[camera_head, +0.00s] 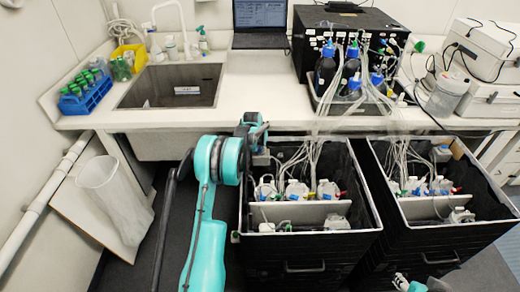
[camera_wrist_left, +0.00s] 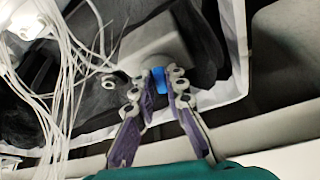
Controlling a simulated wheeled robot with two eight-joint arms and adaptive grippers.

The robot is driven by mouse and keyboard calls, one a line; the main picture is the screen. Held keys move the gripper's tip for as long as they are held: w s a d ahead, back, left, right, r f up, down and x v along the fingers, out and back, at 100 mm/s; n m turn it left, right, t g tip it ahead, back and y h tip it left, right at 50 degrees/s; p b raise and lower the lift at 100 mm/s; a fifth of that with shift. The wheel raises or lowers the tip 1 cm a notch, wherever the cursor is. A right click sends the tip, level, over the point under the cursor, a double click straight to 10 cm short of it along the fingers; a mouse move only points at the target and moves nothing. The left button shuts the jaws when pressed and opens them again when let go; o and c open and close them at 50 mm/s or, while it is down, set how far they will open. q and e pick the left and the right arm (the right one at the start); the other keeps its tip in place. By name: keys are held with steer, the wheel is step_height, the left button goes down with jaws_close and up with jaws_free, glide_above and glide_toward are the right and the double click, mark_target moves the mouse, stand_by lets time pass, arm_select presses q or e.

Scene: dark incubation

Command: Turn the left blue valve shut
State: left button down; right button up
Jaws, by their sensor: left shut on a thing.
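The left blue valve (camera_wrist_left: 159,79) shows in the left wrist view as a small blue knob on a grey block (camera_wrist_left: 150,45). The two fingers of my left gripper (camera_wrist_left: 157,88) are on either side of it, shut on the knob. In the head view my left gripper (camera_head: 257,139) is at the back left corner of the left black crate (camera_head: 310,243); the arm and wrist hide the knob there. Part of my right arm's end (camera_head: 420,284) shows at the bottom edge, right of the middle; its fingers are not clear.
White tubes (camera_head: 318,133) run from blue-capped bottles (camera_head: 350,68) on the counter into the crates, close to my left gripper. A second black crate (camera_head: 432,238) stands to the right. A sink (camera_head: 172,86) and a blue tube rack (camera_head: 85,95) are at the left.

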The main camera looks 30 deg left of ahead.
arm_select(q)
steer(key=c, duration=1.3)
jaws_free()
steer(key=shift+w+d, duration=0.1)
steer(key=shift+o, duration=0.2)
steer(key=shift+r, duration=0.1)
steer(key=a+v, duration=0.1)
steer(key=v, duration=1)
steer(key=shift+s+d+r, duration=0.35)
steer(key=shift+d, duration=0.15)
